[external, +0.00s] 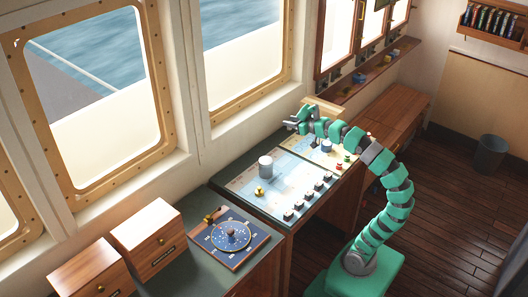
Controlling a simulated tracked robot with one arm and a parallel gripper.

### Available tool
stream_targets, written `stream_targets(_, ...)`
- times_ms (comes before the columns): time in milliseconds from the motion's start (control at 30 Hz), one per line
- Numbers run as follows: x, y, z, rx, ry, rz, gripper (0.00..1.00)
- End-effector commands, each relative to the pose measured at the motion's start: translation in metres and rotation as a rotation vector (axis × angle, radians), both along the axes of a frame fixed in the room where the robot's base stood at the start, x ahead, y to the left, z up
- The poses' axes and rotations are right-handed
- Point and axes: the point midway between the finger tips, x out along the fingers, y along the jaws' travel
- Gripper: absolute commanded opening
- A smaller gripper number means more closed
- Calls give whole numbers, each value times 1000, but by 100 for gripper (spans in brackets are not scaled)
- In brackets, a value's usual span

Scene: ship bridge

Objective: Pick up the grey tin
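The grey tin (266,167) is a short light-grey cylinder. It stands upright on the chart (245,184) on the green-topped desk, below the window. My gripper (291,122) is at the end of the green segmented arm, above and to the right of the tin in the picture, near the wall at the back of the desk. It is apart from the tin and points left. Its fingers look spread with nothing between them, though they are small here. Nothing hides the tin.
A small brass object (259,191) stands just in front of the tin. Several dark blocks (308,198) line the chart's front edge. A blue object (326,146) and small red and green pieces (347,160) are to the right. A round dial board (231,236) lies at the front left.

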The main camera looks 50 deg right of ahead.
Motion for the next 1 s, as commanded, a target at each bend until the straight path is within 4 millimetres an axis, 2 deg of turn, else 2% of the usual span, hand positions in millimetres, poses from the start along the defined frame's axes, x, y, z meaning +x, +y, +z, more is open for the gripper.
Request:
stream_targets(33,0,0,0,0,0,0,50)
stream_targets(167,0,0,0,0,0,0,86)
stream_targets(200,0,0,0,0,0,0,89)
stream_targets(467,1,-1,-1,0,3,0,89)
stream_targets(567,6,-12,-12,-2,30,6,89)
stream_targets(667,16,-34,-37,-7,86,24,89)
stream_targets(800,28,-66,-93,-15,185,89,89)
stream_targets(900,30,-78,-133,-20,240,158,89)
stream_targets(1000,27,-80,-166,-20,272,238,89)
